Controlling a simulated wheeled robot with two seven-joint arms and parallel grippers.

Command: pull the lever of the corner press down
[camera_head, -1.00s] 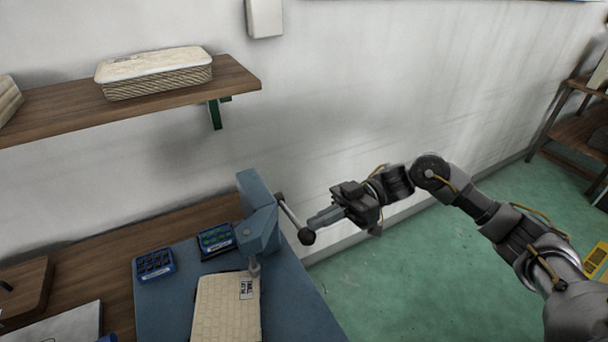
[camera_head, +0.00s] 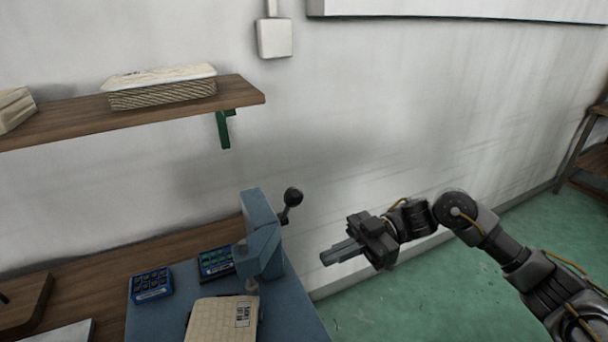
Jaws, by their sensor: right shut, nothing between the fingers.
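The blue corner press (camera_head: 262,232) stands on a blue mat near the table's right end. Its lever (camera_head: 292,199) sticks up at the press's right side, its black ball knob at the top. My right gripper (camera_head: 325,258) is shut and empty, to the right of the press and lower than the knob. It is apart from the lever, with its fingers pointing left toward the press. My left gripper is not in view.
A cream panel with a label (camera_head: 215,320) lies below the press head. Two small blue trays (camera_head: 151,285) (camera_head: 216,262) sit on the mat (camera_head: 300,312). Open floor (camera_head: 400,290) lies right of the table.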

